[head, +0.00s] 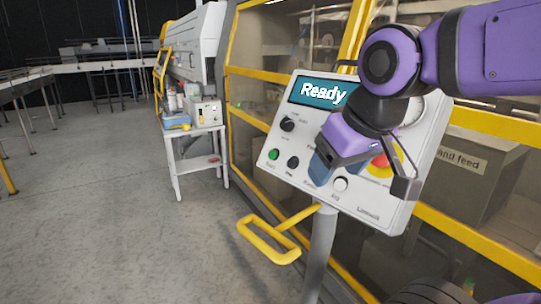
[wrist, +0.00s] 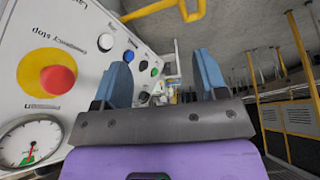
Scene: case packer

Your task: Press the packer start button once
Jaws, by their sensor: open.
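The packer control panel (head: 268,170) is a tilted white box on a grey post, its screen (head: 318,92) reading "Ready". The green start button (head: 274,154) is at the panel's lower left, uncovered. It also shows in the wrist view (wrist: 154,72), far end of the button row. My gripper (head: 336,178) is in front of the panel's lower middle, right of the green button and apart from it. In the wrist view my gripper's (wrist: 163,72) blue fingers are spread with nothing between them. My gripper and wrist partly hide the panel's middle.
The red emergency stop (wrist: 58,79) on its yellow plate is close to my gripper. Black (head: 293,162) and white (head: 340,184) buttons share the green button's row. A yellow handle (head: 268,240) sticks out below the panel. Floor at left is clear.

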